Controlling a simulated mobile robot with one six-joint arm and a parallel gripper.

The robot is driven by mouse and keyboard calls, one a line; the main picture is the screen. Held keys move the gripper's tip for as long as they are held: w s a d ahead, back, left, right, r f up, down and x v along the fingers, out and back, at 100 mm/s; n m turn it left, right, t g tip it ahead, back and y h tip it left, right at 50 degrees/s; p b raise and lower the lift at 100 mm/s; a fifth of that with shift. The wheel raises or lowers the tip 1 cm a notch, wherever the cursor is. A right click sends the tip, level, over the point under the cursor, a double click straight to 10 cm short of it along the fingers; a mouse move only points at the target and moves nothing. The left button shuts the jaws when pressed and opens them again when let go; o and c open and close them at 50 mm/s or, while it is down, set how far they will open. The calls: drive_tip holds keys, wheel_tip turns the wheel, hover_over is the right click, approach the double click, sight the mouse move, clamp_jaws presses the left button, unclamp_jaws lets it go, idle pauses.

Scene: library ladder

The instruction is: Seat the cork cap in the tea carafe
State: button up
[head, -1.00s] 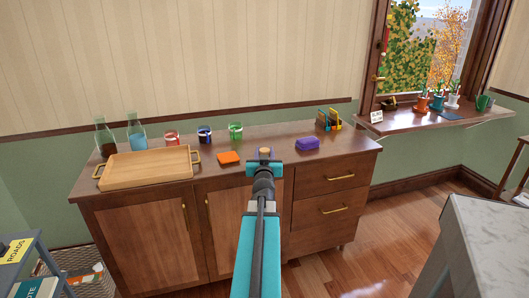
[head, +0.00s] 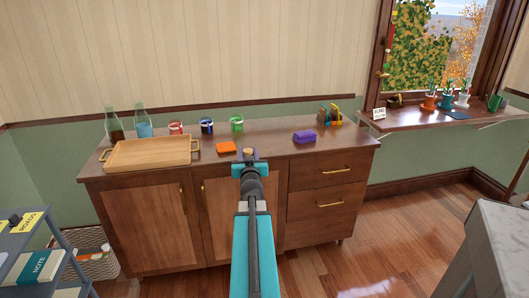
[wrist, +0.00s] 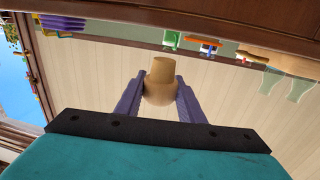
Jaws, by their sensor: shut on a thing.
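My gripper (head: 249,156) is shut on the cork cap (head: 249,152), a small tan plug, in front of the sideboard. In the wrist view the cork cap (wrist: 161,82) sits between the two purple fingers, its narrower end pointing away from my gripper. The tea carafe (head: 115,128), clear glass with dark brown liquid, stands upright at the far left of the sideboard top, behind the tray, well to the left of my gripper. A similar carafe with blue liquid (head: 143,125) stands just to its right. No cap shows on either carafe.
A blue-grey shelf (head: 40,255) stands at left. The floor at right is partly clear.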

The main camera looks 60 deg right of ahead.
drive_tip(key=w+a+f+n+t+y, duration=0.2)
drive_tip(key=w+a+n+t+y, duration=0.6)
drive_tip(key=w+a, duration=1.85)
drive_tip(key=w+a+f+n+g+y, duration=0.15)
drive_tip(key=a+n+y, duration=0.4)
drive_tip(key=a, duration=0.95)
drive_tip(key=a+f+n+y, duration=0.3)
drive_tip(key=a+y, duration=0.6)
drive_tip(key=a, duration=0.6)
drive_tip(key=s+a+f+n+g+y, duration=0.2)
drive_tip(key=s+a+n+g+y, duration=0.4)
drive_tip(key=a, duration=0.7)
drive_tip(key=shift+s+f+y, duration=0.35)
drive_tip(key=shift+s+y, duration=0.3)
drive_tip(key=shift+s, duration=0.25)
